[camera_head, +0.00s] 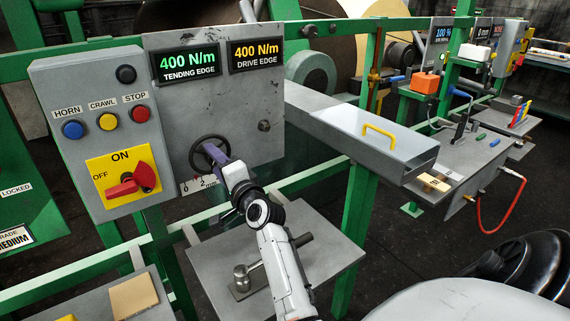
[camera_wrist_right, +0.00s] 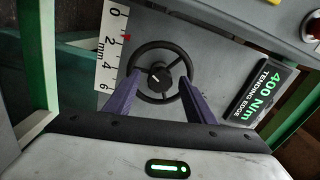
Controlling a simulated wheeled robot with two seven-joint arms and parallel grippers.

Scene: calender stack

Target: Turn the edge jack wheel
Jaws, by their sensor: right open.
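The edge jack wheel (camera_head: 201,152) is a black spoked handwheel on the grey panel, below the green "400 N/m TENDING EDGE" display (camera_head: 186,62). In the right wrist view the wheel (camera_wrist_right: 158,46) shows face-on with a dark hub. A white mm scale (camera_wrist_right: 109,50) with a red pointer lies beside it. My right gripper (camera_head: 214,153) is at the wheel; in the wrist view its two purple fingers (camera_wrist_right: 160,80) are apart, one at each side of the lower rim. I cannot tell whether they touch the rim. My left gripper is not in view.
A control box (camera_head: 100,130) with buttons and a red switch (camera_head: 132,181) on a yellow plate stands left of the wheel. A grey shelf with a hammer-like tool (camera_head: 242,278) is under my right arm. A metal box with a yellow handle (camera_head: 378,133) is at right.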

